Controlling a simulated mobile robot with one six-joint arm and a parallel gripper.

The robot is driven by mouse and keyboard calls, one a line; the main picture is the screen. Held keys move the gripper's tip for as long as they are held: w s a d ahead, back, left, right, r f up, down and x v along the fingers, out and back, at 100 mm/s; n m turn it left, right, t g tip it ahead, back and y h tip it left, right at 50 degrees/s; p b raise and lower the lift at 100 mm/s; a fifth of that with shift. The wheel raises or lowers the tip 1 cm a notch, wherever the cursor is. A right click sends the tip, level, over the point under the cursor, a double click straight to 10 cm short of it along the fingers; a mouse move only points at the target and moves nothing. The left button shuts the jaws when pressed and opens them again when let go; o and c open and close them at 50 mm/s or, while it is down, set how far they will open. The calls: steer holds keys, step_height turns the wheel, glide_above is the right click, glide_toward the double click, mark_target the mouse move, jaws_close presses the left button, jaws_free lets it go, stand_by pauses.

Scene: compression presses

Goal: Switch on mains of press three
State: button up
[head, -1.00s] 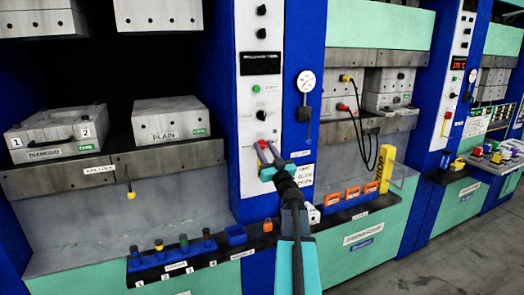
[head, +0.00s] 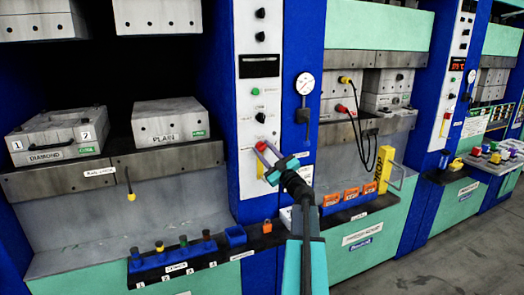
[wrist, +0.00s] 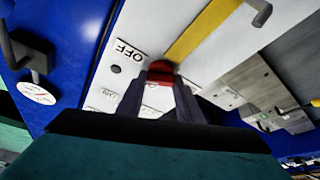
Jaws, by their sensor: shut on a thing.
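A red handle (head: 262,146) sits low on the white control panel (head: 247,150) in the middle of the head view. My gripper (head: 268,152) is at this handle, with its fingers closed around it. In the wrist view the red handle (wrist: 160,72) shows between the two dark fingertips (wrist: 158,88), its lower part hidden by them. Smaller labels beside the fingers are not readable. I see no press number on this panel.
A black knob (head: 261,117) and a green button (head: 255,91) sit above the handle. A round gauge (head: 305,83) hangs on the blue column to the right. A shelf of small coloured-top pieces (head: 172,256) juts out at lower left. Grey floor is clear at lower right.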

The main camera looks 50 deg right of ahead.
steer(key=n+y, duration=0.1)
steer(key=n, duration=0.1)
steer(key=n+g+y+p, duration=0.1)
steer(key=n, duration=0.2)
steer(key=n+y, duration=0.1)
steer(key=n, duration=0.2)
steer(key=shift+w+r+p, duration=0.1)
steer(key=shift+r+p, duration=0.2)
steer(key=shift+r, duration=0.05)
steer(key=n+g, duration=0.1)
steer(key=n, duration=0.2)
steer(key=n+g+y+p, duration=0.1)
steer(key=n, duration=0.2)
steer(key=shift+n+g+y+p, duration=0.3)
steer(key=o, duration=1.1)
steer(key=shift+f, duration=0.15)
